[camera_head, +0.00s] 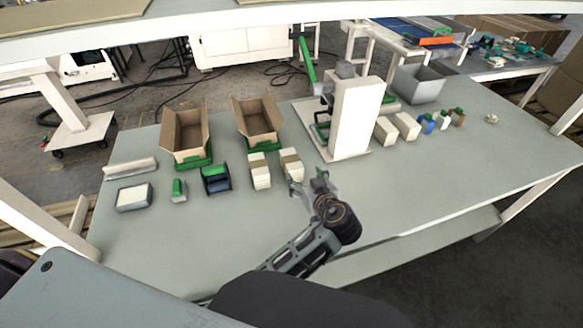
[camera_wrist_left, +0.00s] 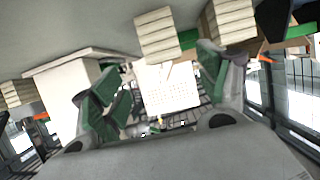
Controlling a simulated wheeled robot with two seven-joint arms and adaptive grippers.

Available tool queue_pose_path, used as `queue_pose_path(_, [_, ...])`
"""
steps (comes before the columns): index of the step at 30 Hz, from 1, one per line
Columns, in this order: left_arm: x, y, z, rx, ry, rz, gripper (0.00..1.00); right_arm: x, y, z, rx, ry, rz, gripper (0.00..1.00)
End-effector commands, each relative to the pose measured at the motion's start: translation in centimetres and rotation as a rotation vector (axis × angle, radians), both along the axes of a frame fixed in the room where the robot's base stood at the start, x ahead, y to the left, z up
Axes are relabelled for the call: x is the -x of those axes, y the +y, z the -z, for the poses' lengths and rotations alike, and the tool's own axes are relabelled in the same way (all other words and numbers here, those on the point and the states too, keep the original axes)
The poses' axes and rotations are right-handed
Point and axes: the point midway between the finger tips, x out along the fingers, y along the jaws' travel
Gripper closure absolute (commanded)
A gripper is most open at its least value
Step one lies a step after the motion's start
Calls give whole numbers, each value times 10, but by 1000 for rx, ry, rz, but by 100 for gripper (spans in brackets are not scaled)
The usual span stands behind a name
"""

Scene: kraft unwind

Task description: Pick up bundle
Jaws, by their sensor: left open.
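Two pale, layered bundles stand side by side on the table in front of the cardboard boxes: the left one (camera_head: 260,171) and the right one (camera_head: 290,164), each with a brown band. Both show in the wrist view, the right bundle (camera_wrist_left: 158,35) and the left bundle (camera_wrist_left: 232,22). My left gripper (camera_head: 318,184) is beside the right bundle, toward the near side and right of it. Its green-padded fingers (camera_wrist_left: 158,88) are spread apart. A white, panelled thing shows between them, seemingly background. I cannot tell whether the gripper touches the bundle. My right gripper is not in view.
A white column (camera_head: 355,118) stands on a plate to the right. Two open cardboard boxes (camera_head: 187,138) (camera_head: 257,118) are behind the bundles. Two more pale blocks (camera_head: 406,126), small bottles (camera_head: 443,120) and a grey bin (camera_head: 418,84) are at right.

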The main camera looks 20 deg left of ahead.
Motion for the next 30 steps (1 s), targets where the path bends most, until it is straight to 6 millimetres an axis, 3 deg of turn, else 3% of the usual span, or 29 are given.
queue_pose_path(6, [0,0,0,0,0,-1,25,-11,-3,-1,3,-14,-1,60])
queue_pose_path(14, [-7,6,3,-2,0,-1,25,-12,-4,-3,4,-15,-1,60])
queue_pose_path(30, [-57,42,28,-3,0,-1,25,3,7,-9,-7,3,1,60])
